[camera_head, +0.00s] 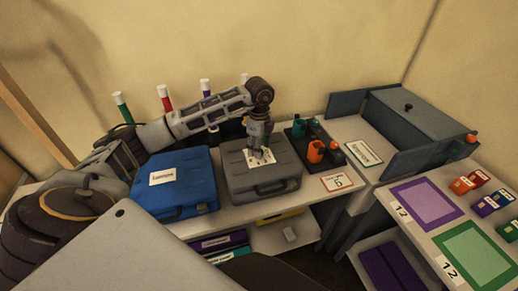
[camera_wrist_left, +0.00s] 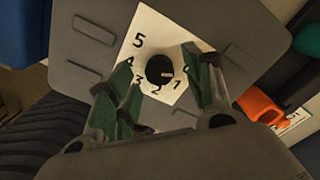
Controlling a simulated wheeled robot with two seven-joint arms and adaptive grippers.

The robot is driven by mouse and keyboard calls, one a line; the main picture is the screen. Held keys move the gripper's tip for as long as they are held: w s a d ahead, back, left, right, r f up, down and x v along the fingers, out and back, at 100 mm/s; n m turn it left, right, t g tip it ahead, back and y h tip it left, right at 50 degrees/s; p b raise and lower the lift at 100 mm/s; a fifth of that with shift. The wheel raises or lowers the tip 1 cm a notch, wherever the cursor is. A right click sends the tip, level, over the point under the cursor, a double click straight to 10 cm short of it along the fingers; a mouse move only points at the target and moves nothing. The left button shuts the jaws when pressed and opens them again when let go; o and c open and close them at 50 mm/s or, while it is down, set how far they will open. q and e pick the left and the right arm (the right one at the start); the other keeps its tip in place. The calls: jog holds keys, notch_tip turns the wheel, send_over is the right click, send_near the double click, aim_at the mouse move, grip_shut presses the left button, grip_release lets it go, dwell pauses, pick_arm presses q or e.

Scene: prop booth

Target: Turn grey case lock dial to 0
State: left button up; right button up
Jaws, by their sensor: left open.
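The grey case (camera_head: 262,186) lies shut on the table, with a white dial plate (camera_head: 255,160) on its lid. In the left wrist view, the black lock dial (camera_wrist_left: 159,68) sits on the plate among printed numbers. A small pale mark on the dial faces right, towards the digit that looks like 0 or 6; I cannot tell exactly which. My left gripper (camera_head: 261,152) points down over the plate. It also shows in the left wrist view (camera_wrist_left: 160,88), open, with its green-padded fingers either side of the dial. Contact with the dial cannot be told. My right gripper is not in view.
A blue case (camera_head: 178,183) stands close on the left of the grey case. A dark tray (camera_head: 298,135) with orange and teal items is close on its right, near a red-bordered card (camera_head: 337,181). A grey box (camera_head: 412,118) stands farther right.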

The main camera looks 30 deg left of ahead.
pick_arm(q)
notch_tip(320, 180, up, 11)
jog(key=shift+f, duration=0.15)
dwell(0.4)
dwell(0.6)
